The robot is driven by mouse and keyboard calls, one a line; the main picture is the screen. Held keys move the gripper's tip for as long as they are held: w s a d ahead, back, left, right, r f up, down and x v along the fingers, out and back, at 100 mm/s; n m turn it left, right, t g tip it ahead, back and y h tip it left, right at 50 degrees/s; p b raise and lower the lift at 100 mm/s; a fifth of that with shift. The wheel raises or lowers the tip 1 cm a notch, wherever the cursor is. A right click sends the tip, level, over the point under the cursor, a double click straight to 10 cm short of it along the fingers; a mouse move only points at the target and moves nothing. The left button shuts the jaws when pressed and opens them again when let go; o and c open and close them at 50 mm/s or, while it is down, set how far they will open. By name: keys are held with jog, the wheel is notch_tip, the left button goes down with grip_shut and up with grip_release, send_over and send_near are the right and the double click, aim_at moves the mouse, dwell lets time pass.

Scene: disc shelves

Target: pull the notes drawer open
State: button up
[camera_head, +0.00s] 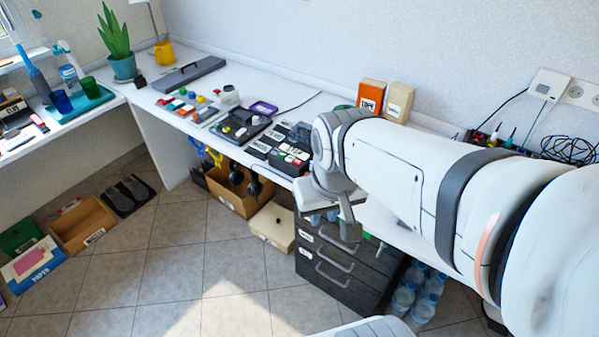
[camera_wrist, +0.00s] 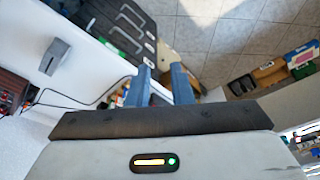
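A dark grey drawer unit (camera_head: 345,288) stands under the desk, with bar handles one above another on its front. Its drawers look shut. Small white labels show on the fronts but are too small to read, so I cannot tell which drawer is the notes drawer. The unit also shows at the top left of the wrist view (camera_wrist: 108,10). In the head view my gripper (camera_head: 340,215) hangs in front of the unit's upper part and hides some of it. In the wrist view its two blue-grey fingers (camera_wrist: 161,88) stand apart with nothing held between them.
The white desk (camera_head: 290,82) above carries several small boxes and devices. A cream box (camera_head: 272,228) and a cardboard box (camera_head: 235,192) stand left of the unit; water bottles (camera_head: 420,295) stand right of it. The tiled floor (camera_head: 200,260) in front is clear.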

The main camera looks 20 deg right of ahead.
jog(key=shift+a, duration=0.15)
jog(key=w+d+f+n+g+h+b, duration=0.25)
jog(key=f+n+b, duration=0.2)
jog(key=f, duration=0.35)
jog(key=w+d+f+n+g+h+b, duration=0.25)
jog(key=f+n+g+b, duration=0.2)
jog(key=f, duration=0.35)
jog(key=n+t+h+b, duration=0.3)
jog(key=n+h+b, duration=0.85)
jog(key=n, duration=0.75)
send_near(330, 260)
jog(key=s+d+r, duration=0.2)
jog(key=r, duration=0.4)
jog(key=s+d+r, duration=0.2)
jog(key=d+r, duration=0.1)
jog(key=r, duration=0.3)
notch_tip(330, 260, down, 15)
jog(key=w+a+n+t+h+b, duration=0.1)
jog(key=a+n+t+h+b, duration=0.15)
jog(key=n+t, duration=0.6)
jog(key=shift+n+g, duration=0.75)
jog(key=shift+n, duration=0.2)
jog(key=b+x, duration=0.1)
jog(key=x, duration=0.7)
jog(key=shift+b, duration=0.3)
grip_shut()
